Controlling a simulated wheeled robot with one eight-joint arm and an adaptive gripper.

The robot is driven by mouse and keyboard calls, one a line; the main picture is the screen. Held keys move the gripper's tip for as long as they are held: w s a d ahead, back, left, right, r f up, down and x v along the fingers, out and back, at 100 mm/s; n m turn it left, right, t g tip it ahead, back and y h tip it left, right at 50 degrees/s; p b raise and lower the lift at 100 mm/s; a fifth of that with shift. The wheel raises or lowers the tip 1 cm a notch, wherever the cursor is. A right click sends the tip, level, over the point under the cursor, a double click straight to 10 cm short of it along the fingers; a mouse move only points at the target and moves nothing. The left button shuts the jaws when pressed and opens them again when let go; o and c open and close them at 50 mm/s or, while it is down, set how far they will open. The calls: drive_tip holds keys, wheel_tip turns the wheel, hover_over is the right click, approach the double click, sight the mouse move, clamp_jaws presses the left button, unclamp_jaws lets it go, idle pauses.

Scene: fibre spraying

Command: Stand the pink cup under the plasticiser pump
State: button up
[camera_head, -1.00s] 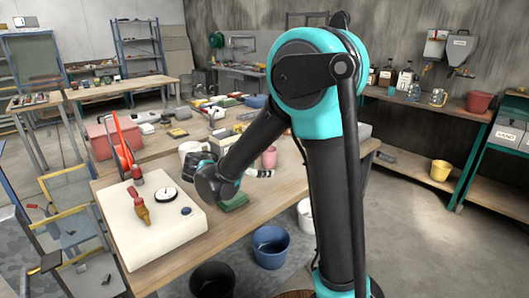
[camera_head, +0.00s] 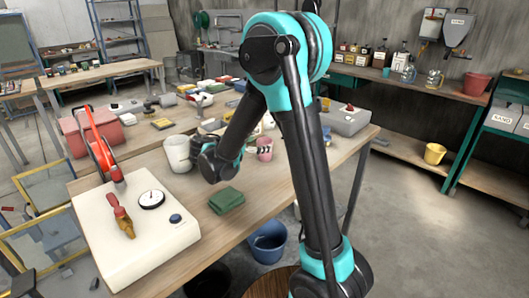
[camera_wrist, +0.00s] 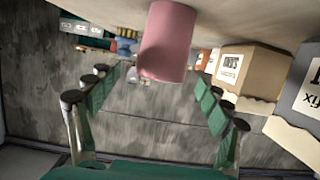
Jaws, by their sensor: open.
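The pink cup (camera_head: 265,143) stands on the wooden table (camera_head: 300,172), just beyond my wrist in the head view. In the wrist view the pink cup (camera_wrist: 167,42) appears upside down at top centre. My gripper (camera_wrist: 160,80) is open, with its green-and-black fingers spread to either side of the cup's line. The cup shows ahead of the empty gap; whether its wall is between the fingertips I cannot tell. In the head view my arm partly hides the gripper. I cannot tell which object is the plasticiser pump.
A cream box with a gauge (camera_head: 135,228), a green cloth (camera_head: 227,200) and a white pot (camera_head: 179,153) are on the table. A cardboard box (camera_wrist: 248,68) stands near the cup. A back shelf holds bottles (camera_head: 381,55) below wall dispensers (camera_head: 457,28).

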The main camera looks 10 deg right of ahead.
sight(269, 142)
drive_tip(key=shift+x, duration=3.85)
drive_tip(key=shift+c, duration=0.5)
drive_tip(key=c, duration=1.2)
drive_tip(key=shift+c, duration=0.8)
